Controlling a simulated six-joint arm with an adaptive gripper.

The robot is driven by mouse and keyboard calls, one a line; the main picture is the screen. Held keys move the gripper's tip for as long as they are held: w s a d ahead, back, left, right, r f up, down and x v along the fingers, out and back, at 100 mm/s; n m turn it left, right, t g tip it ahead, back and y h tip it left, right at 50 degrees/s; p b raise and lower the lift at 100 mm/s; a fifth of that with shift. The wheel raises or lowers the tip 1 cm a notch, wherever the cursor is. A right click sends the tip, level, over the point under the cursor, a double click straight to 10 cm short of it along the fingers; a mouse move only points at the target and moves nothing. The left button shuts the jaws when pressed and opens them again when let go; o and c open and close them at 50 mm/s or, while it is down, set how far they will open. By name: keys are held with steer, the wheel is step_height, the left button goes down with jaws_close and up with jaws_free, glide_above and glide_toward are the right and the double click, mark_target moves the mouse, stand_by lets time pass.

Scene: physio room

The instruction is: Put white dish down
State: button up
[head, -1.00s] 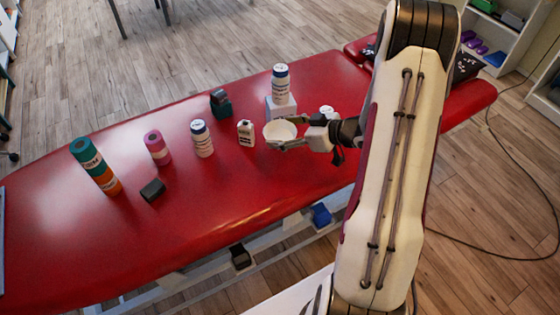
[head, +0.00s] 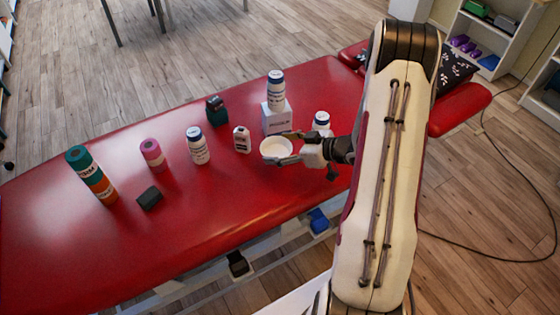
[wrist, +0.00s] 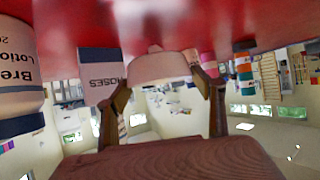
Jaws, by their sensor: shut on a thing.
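The white dish (head: 276,149) is a small round bowl, upright, low over the red couch top. My gripper (head: 284,148) is shut on it, with one finger on each side. In the wrist view, which is upside down, the dish (wrist: 160,67) sits between the two fingers (wrist: 163,80) with its base toward the red surface. I cannot tell whether the base touches the couch.
Clear red surface lies in front.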

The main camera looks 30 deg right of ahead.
steer(key=shift+f, duration=1.05)
steer(key=shift+f, duration=2.05)
steer(key=shift+f, duration=0.15)
steer(key=o, duration=1.2)
steer(key=shift+s+r, duration=0.1)
steer(key=shift+r, duration=0.1)
steer(key=shift+s+d+r, duration=0.35)
steer(key=shift+s+d, duration=0.05)
steer(key=shift+s, duration=0.1)
steer(key=shift+v, duration=5.2)
